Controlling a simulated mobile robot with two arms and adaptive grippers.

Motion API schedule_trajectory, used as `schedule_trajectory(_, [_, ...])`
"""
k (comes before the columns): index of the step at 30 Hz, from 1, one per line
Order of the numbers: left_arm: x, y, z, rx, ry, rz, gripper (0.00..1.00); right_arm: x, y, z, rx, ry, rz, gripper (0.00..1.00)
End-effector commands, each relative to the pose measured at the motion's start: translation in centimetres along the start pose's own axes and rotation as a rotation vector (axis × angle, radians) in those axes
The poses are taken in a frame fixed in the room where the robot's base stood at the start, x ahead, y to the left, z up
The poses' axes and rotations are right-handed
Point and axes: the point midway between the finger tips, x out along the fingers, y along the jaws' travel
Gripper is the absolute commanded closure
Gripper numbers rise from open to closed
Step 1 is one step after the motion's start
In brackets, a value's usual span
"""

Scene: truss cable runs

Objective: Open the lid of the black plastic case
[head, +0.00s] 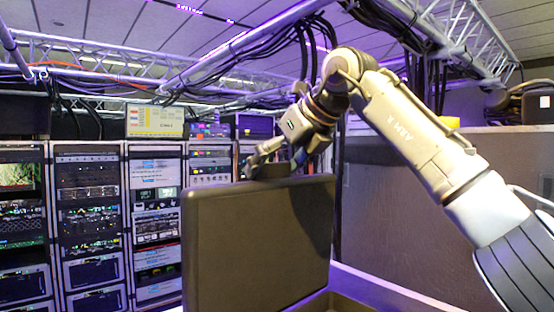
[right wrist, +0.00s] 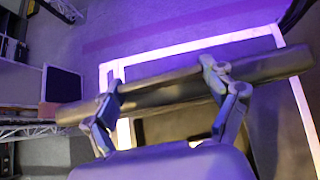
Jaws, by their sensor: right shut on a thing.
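The lid (head: 258,245) of the black plastic case stands raised, nearly upright, its broad flat face toward the head camera. Part of what looks like the case's lower rim (head: 348,301) shows at the bottom of the head view. My right gripper (head: 268,163) is at the lid's top edge and is shut on it. In the right wrist view, the lid's edge (right wrist: 160,92) runs across the picture between and past the fingers of the right gripper (right wrist: 164,88). The exact finger contact is partly hidden. My left gripper is in neither view.
Equipment racks (head: 90,225) with lit panels stand at the back left. A grey partition (head: 405,210) stands at the right behind my right arm. Metal trusses (head: 240,45) with black cables run overhead. Purple-lit floor (right wrist: 150,30) shows in the right wrist view.

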Motion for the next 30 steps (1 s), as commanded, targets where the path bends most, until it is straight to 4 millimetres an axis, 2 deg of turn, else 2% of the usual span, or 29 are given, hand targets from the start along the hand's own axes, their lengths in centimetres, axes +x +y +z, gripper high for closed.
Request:
schedule_trajectory(12, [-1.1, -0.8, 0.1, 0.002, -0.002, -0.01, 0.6, 2.0, -0.3, 0.6, 0.007, 0.094, -0.005, 0.72])
schedule_trajectory(28, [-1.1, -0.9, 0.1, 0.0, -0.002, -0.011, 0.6, 2.4, -0.3, 0.5, 0.006, 0.106, -0.005, 0.72])
schedule_trajectory(29, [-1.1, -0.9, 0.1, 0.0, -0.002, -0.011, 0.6, 2.4, -0.3, 0.4, 0.006, 0.106, -0.005, 0.1])
schedule_trajectory(30, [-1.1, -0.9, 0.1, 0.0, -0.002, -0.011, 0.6, 2.4, -0.3, 0.4, 0.006, 0.106, -0.005, 0.01])
